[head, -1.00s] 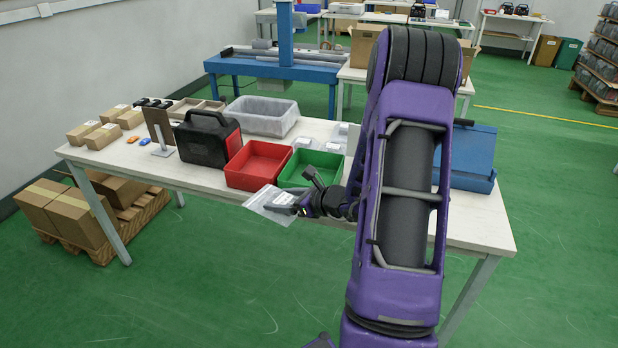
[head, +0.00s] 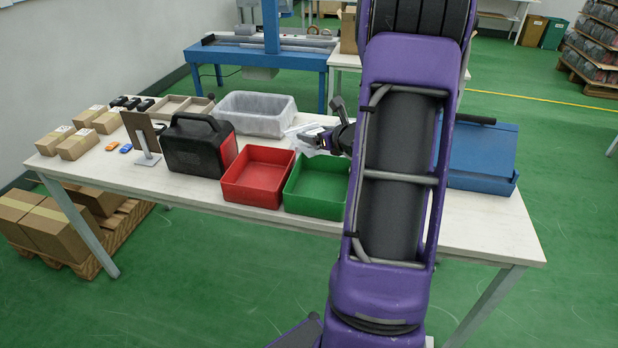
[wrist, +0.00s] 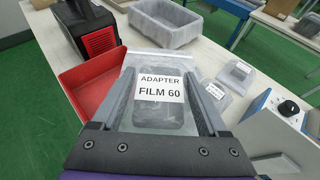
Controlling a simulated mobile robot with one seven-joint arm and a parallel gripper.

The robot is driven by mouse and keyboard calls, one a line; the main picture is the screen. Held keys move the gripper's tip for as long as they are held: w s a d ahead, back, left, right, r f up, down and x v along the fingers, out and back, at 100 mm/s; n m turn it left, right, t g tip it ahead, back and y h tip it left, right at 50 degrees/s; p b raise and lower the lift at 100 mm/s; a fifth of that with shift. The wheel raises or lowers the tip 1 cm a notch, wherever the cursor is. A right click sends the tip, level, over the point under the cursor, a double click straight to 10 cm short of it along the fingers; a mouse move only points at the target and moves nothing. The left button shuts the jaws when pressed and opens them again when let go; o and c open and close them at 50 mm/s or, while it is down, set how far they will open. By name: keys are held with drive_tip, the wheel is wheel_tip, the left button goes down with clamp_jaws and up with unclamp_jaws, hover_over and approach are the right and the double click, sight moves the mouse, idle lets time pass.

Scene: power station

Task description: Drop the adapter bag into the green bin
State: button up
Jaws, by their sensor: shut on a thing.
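The adapter bag is a clear pouch with a white label reading "ADAPTER FILM 60" (wrist: 158,88) in the wrist view. My gripper (wrist: 160,105) is shut on it, with a finger on each side. In the head view the bag (head: 304,130) hangs from my gripper (head: 322,130), appearing just beyond the far rim of the green bin; its exact height is hard to tell. The green bin (head: 313,206) sits at the table's front edge, partly hidden by my arm. Its visible inside looks empty. I cannot make it out in the wrist view.
A red bin (head: 247,196) stands directly left of the green one. A black case (head: 193,147), a clear tub (head: 256,118) and a blue box (head: 482,160) share the table (head: 485,225). Other small bags (wrist: 238,72) lie behind.

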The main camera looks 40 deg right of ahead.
drive_tip(key=shift+w+f, duration=0.1)
wheel_tip(320, 180, down, 6)
drive_tip(key=b, duration=0.4)
drive_tip(key=o, duration=1.5)
drive_tip(key=shift+s+r, duration=0.2)
drive_tip(key=p+v, duration=0.1)
drive_tip(key=v, duration=1.6)
drive_tip(key=shift+s+p, duration=0.15)
drive_tip(key=shift+p, duration=0.25)
